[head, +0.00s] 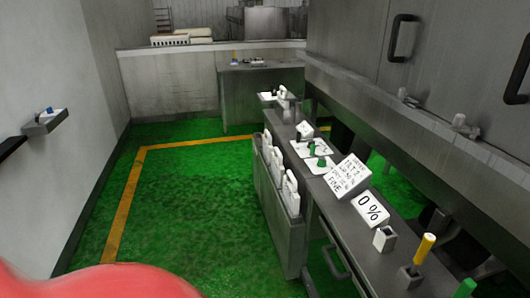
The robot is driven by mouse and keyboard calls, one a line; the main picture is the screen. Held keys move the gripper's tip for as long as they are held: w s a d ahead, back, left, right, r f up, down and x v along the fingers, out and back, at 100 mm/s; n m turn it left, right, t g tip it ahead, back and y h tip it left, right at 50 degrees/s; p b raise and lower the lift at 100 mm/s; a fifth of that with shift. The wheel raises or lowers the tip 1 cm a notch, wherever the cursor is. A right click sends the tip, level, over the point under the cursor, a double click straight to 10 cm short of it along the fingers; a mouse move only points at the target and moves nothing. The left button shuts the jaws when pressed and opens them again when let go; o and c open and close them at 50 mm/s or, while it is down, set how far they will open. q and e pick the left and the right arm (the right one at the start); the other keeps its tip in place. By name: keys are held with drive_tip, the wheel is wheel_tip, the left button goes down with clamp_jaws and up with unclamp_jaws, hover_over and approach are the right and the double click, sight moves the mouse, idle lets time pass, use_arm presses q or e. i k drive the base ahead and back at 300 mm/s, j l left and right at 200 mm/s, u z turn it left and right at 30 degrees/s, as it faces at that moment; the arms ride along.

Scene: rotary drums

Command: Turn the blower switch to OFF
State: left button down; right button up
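A long grey control console (335,215) runs along the right side. On it are a small white-and-grey box (384,239), a yellow handle (424,248), and a green knob (321,162) on a white plate. A tilted white sign with black text (347,176) and a "0 %" display (370,208) stand between them. I cannot tell which control is the blower switch, nor read its position; no blower label is legible. Neither of my grippers is in view.
Large grey machine housing with dark handles (403,37) overhangs the console's right side. White holders (291,191) hang on its left side. The green floor (190,215) with a yellow line is clear. A grey wall (45,75) bounds the left, and a bench (262,90) stands behind.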

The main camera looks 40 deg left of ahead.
sight(322, 160)
drive_tip(key=u, duration=1)
drive_tip(key=i+j, duration=0.4)
drive_tip(key=i+l+z, duration=0.05)
drive_tip(key=i, duration=0.05)
